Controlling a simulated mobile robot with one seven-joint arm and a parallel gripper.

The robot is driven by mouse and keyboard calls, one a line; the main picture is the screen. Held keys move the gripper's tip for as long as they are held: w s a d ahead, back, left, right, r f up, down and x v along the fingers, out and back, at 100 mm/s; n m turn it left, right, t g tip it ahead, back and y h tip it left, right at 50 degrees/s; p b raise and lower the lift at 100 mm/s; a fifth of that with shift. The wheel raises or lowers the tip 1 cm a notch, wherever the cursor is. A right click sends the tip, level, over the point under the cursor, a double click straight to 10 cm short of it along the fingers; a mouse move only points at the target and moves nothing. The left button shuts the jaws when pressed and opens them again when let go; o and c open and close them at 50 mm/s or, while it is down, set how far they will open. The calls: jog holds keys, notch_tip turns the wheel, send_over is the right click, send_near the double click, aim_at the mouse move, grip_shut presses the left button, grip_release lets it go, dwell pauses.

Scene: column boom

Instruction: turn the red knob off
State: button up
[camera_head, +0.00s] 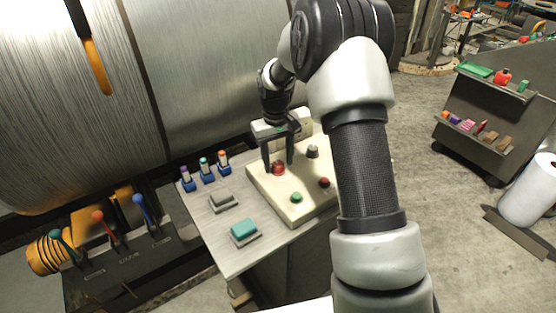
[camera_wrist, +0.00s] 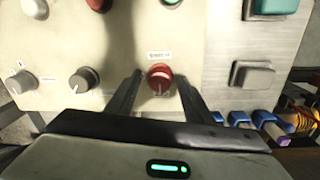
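The red knob (camera_head: 278,167) sits on a cream control panel (camera_head: 263,187). In the wrist view the red knob (camera_wrist: 160,78) has a pale pointer line and a small label beside it, too small to read. My gripper (camera_head: 278,160) is over the knob with its two fingers apart. In the wrist view the fingers of my gripper (camera_wrist: 160,88) stand on either side of the knob, with a gap visible on both sides. Nothing is held.
A grey knob (camera_wrist: 83,80), a red button (camera_head: 324,182) and a green button (camera_head: 296,197) share the panel. A teal rocker (camera_head: 243,230), a grey rocker (camera_head: 222,202) and blue-based toggles (camera_head: 205,170) lie left. A large metal drum (camera_head: 190,80) stands behind.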

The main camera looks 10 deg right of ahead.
aim_at(276, 164)
notch_tip(276, 164, up, 17)
jog(key=shift+a+r+p, duration=0.2)
jog(key=shift+a+p, duration=0.15)
jog(key=shift+p, duration=0.1)
jog(key=shift+s+r, duration=0.1)
dwell(0.3)
jog(key=s+r+m+t+p, duration=0.1)
jog(key=s+r+t+p, duration=0.2)
jog(key=s+r, duration=1.2)
jog(key=s+f+m+t+p, duration=0.1)
jog(key=s+f+t+p, duration=0.1)
jog(key=s, duration=1.3)
jog(key=shift+s+d+f+t, duration=0.2)
jog(key=shift+s+d+t, duration=0.15)
jog(key=shift+d, duration=0.1)
